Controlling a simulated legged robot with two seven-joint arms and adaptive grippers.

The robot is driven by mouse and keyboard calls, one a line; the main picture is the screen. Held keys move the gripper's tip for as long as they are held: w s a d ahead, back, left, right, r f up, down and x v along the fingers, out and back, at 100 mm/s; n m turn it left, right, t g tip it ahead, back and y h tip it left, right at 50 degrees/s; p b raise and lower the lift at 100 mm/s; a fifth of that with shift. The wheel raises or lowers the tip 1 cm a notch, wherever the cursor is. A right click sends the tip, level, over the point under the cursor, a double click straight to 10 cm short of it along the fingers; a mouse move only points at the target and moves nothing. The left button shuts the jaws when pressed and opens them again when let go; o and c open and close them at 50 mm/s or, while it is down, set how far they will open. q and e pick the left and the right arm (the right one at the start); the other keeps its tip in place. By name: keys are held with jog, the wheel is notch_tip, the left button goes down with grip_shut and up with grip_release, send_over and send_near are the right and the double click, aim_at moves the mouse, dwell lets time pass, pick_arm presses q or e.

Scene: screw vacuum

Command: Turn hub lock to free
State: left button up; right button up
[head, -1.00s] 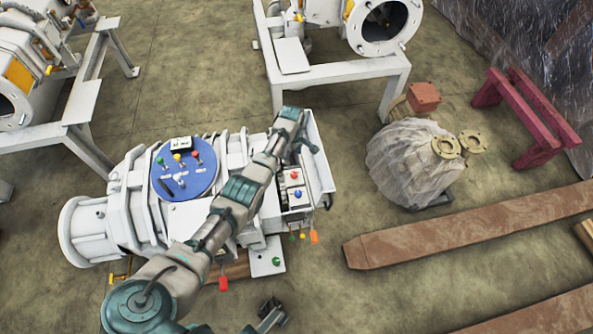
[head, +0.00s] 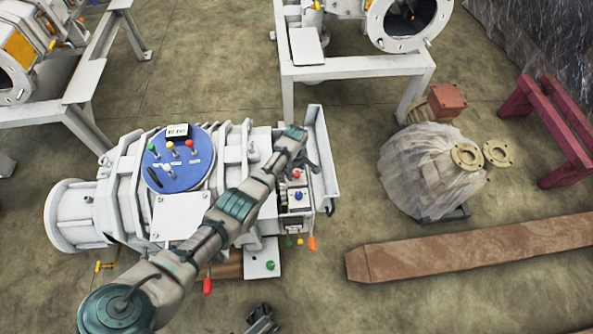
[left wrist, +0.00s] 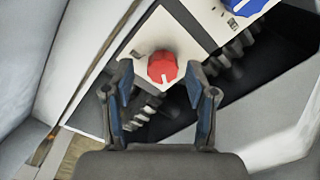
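A white machine (head: 70,215) with a round blue panel (head: 185,178) lies across the middle of the head view. At its right end is a small control box with a blue knob (head: 298,196) and a red knob (left wrist: 163,67). My left gripper (head: 303,150) is over this end, partly covering the box. In the left wrist view it is open and empty, with the red knob showing between its spread fingers; contact cannot be told. The blue knob is at the upper right (left wrist: 240,6). No hub lock label is readable. My right gripper (head: 262,320) shows small at the bottom edge.
A white upright panel (head: 322,150) stands close to the right of my left gripper. Colored levers hang below the box, including an orange one (head: 312,243). A wrapped unit (head: 425,175) and a rusty beam (head: 450,250) lie right; floor between is free.

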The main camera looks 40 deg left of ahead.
pick_arm(q)
grip_shut()
jog(key=shift+m, duration=0.5)
jog(key=m, duration=0.3)
jog(key=shift+w+r+m, duration=0.1)
jog(key=shift+w+m, duration=0.1)
jog(key=shift+m, duration=0.2)
jog(key=m, duration=0.6)
jog(key=shift+w+d, duration=0.1)
jog(key=shift+d, duration=0.05)
jog(key=m, duration=0.5)
jog(key=shift+m, duration=0.4)
jog(key=m, duration=0.5)
jog(key=shift+d, duration=0.1)
jog(key=shift+r+m, duration=0.1)
jog(key=shift+m, duration=0.2)
